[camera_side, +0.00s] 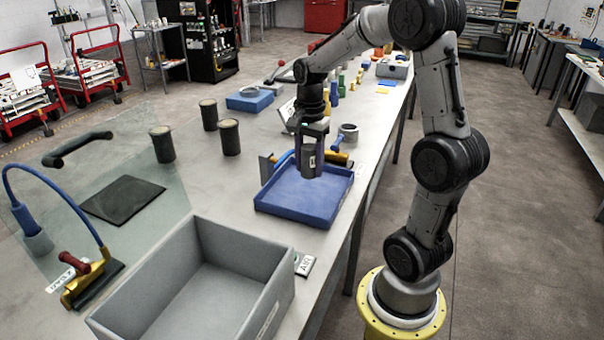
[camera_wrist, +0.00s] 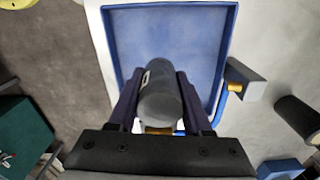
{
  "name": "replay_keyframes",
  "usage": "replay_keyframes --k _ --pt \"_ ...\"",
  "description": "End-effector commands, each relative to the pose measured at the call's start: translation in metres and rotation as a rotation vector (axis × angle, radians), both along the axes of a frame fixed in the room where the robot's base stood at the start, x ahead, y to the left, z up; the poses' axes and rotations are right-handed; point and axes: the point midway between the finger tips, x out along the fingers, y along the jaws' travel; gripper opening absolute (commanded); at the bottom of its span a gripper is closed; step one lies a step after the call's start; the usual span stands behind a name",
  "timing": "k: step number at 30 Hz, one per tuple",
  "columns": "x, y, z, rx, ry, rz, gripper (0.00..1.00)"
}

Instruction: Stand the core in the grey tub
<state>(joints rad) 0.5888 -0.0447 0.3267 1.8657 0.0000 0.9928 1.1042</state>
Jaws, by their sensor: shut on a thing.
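My gripper (camera_side: 312,138) is shut on the core, a dark grey cylinder (camera_side: 311,163) with a small white label. In the side view the core hangs upright below the jaws, over the inside of the blue tray (camera_side: 318,219). I cannot tell whether its lower end touches the tray floor. In the wrist view the core (camera_wrist: 160,95) lies between the two fingers (camera_wrist: 160,112), with the blue tray (camera_wrist: 232,40) behind it. The grey tub (camera_side: 277,292) stands open and empty at the front of the bench, nearer the camera than the tray.
Several dark cylinders (camera_side: 229,138) stand on the bench to the left of the tray. A blue-handled tool (camera_side: 340,158) lies behind the tray. A clear sheet with a black pad (camera_side: 123,200) lies left of the tub. A blue-hosed fixture (camera_side: 92,278) stands beside the tub.

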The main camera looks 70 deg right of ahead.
Motion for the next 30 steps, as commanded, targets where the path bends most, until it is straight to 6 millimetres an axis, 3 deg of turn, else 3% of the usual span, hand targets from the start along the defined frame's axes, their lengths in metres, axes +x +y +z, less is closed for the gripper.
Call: replay_keyframes --k 3,9,15,25,30 --pt "-0.021 0.014 0.025 -0.004 -0.006 0.0 0.0" --pt "-0.057 0.038 0.043 -0.002 -0.004 0.0 0.0" --pt "-0.079 0.053 0.054 -0.001 -0.002 0.0 0.0" --pt "-0.087 0.058 0.064 -0.001 -0.002 0.0 0.0" --pt "-0.086 0.057 0.093 -0.004 -0.006 0.0 0.0"
